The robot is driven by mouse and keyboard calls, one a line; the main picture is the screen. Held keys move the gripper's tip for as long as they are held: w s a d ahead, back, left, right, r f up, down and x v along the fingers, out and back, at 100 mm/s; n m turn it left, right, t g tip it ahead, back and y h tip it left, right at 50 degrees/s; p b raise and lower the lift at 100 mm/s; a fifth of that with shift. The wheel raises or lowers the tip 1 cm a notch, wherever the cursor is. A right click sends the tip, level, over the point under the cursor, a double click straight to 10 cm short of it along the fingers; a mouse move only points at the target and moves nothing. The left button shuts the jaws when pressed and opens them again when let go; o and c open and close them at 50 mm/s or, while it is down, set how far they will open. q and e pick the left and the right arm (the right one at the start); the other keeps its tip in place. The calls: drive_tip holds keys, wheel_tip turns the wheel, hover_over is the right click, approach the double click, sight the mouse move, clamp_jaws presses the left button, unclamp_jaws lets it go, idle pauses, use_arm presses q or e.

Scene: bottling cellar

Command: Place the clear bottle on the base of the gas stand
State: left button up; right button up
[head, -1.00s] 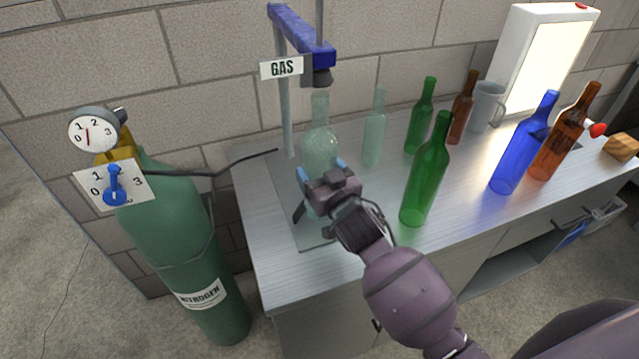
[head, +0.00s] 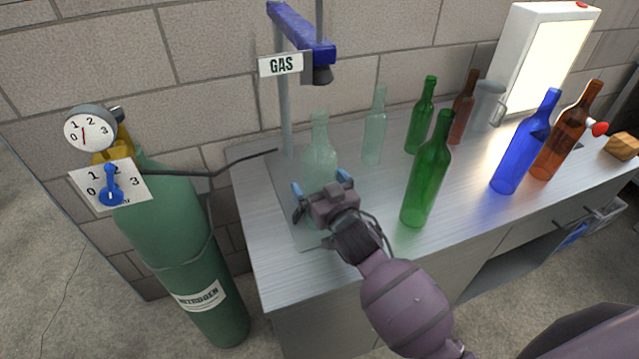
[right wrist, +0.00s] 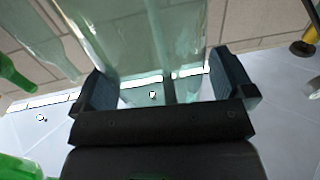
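The clear bottle (head: 320,158) stands upright below the gas stand's nozzle (head: 322,74), over the stand's flat base plate (head: 287,196). Its foot is hidden behind my right gripper (head: 322,183), so I cannot see the contact directly. The right gripper's blue-tipped fingers are spread on both sides of the bottle. In the right wrist view, the clear bottle (right wrist: 150,45) is between the fingers of the right gripper (right wrist: 164,88), with a slight gap at the right finger. The gas stand (head: 286,115) has a grey post, a blue top arm and a GAS sign. My left gripper is not in view.
A pale bottle (head: 375,130) stands right of the stand. Green bottles (head: 427,175), a blue bottle (head: 522,150), brown bottles and a grey mug (head: 487,105) are farther right. A nitrogen cylinder (head: 175,225) stands left of the bench (head: 270,265).

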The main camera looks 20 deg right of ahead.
drive_tip(key=shift+r, duration=0.1)
drive_tip(key=shift+s, duration=0.15)
drive_tip(key=s+d, duration=0.1)
drive_tip(key=s, duration=1)
drive_tip(key=shift+s+d+p, duration=0.25)
drive_tip(key=shift+s+p, duration=0.05)
